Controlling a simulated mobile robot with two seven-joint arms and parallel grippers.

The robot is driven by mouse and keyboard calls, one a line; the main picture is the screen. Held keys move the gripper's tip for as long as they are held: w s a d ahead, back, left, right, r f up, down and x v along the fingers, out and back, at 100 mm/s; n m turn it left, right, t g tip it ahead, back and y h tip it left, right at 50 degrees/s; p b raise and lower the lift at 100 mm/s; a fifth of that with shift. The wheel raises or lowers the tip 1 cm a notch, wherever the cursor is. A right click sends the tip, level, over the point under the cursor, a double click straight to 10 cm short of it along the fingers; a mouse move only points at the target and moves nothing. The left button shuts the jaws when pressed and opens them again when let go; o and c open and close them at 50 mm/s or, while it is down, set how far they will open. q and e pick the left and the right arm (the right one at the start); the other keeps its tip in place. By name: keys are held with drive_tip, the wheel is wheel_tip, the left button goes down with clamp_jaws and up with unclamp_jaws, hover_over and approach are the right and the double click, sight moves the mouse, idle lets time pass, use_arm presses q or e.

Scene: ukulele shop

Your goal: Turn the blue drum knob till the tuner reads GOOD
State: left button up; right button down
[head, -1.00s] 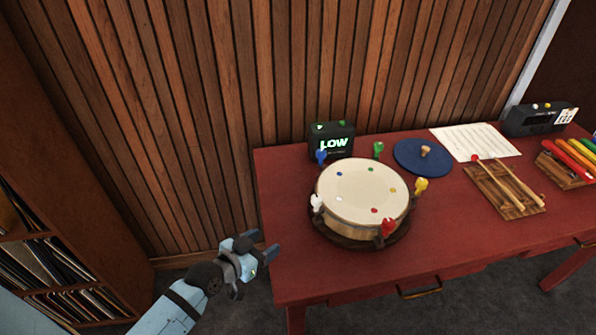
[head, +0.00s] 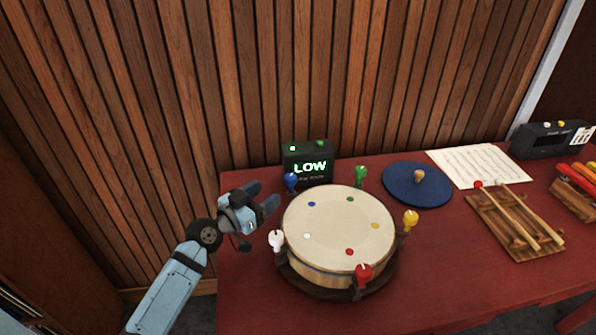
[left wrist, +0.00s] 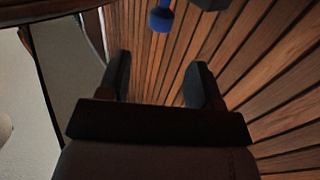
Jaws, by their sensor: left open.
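The drum (head: 340,228) stands on the red table with colored knobs around its rim. The blue knob (head: 291,182) is at its back left, in front of the tuner (head: 307,167), whose screen reads LOW. My left gripper (head: 267,196) is open and empty, just left of the blue knob and apart from it. In the left wrist view the blue knob (left wrist: 161,18) shows at the top, beyond the open fingers (left wrist: 160,85). My right gripper is not in view.
White (head: 277,240), red (head: 363,274), yellow (head: 410,220) and green (head: 360,176) knobs ring the drum. A blue disc (head: 417,185), sheet music (head: 478,167) and a wooden rack with mallets (head: 514,222) lie to the right. A slatted wall stands behind.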

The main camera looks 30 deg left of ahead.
sight(295, 177)
use_arm(q)
drive_tip(key=x, duration=1.1)
drive_tip(key=shift+p, duration=0.3)
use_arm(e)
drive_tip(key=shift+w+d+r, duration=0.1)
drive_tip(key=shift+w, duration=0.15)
use_arm(q)
drive_tip(key=shift+w+f, duration=0.1)
